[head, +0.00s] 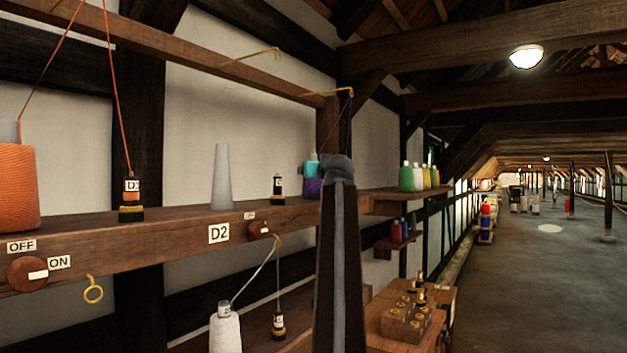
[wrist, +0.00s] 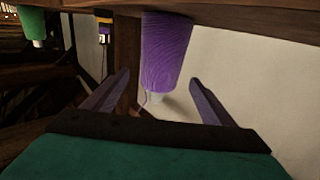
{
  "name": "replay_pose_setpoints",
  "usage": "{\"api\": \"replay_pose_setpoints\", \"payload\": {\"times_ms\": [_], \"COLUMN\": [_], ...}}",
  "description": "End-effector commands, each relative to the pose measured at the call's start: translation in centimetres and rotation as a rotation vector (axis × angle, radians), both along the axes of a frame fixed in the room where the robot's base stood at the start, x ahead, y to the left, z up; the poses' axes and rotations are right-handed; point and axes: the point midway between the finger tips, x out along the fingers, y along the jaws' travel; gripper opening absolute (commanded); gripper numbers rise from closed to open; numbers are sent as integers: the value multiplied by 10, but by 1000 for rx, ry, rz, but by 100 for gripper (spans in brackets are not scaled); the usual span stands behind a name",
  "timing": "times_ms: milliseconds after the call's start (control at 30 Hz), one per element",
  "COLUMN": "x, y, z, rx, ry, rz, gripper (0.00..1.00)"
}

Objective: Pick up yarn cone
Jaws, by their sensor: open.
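A purple yarn cone (wrist: 166,50) shows in the wrist view, at the top middle. That view is upside down: the cone's wide base meets the wooden shelf at the top edge and its pale tip points down. My gripper (wrist: 158,78) is open, one finger on each side of the cone's outline. I see no finger touching it, and the depth between them is hard to judge. In the head view the purple cone (head: 313,188) stands on the long shelf, partly hidden by my arm and a teal part beside it.
The long shelf (head: 180,232) also holds an orange cone (head: 18,186), a bare grey cone (head: 222,178) and small labelled bobbins. A white cone (head: 225,330) stands below. Green and yellow cones (head: 406,178) stand farther right. A beam with yellow hooks runs overhead. The floor at right is open.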

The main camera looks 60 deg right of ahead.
Motion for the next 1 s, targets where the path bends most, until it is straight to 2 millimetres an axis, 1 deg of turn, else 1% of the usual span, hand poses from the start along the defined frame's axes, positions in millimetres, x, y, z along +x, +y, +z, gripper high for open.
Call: {"api": "replay_pose_setpoints", "payload": {"times_ms": [33, 200, 333, 933, 967, 1000], "x": [4, 17, 24, 25, 25, 25], "y": [-5, -19, -26, -28, -28, -28], "z": [2, 1, -1, -3, -3, -3], "rx": [2, 1, 1, 1, 1, 1], "ry": [1, 0, 0, 1, 1, 1], "rz": [1, 0, 0, -1, -1, -1], "gripper": [78, 78, 78, 78, 76, 69]}}
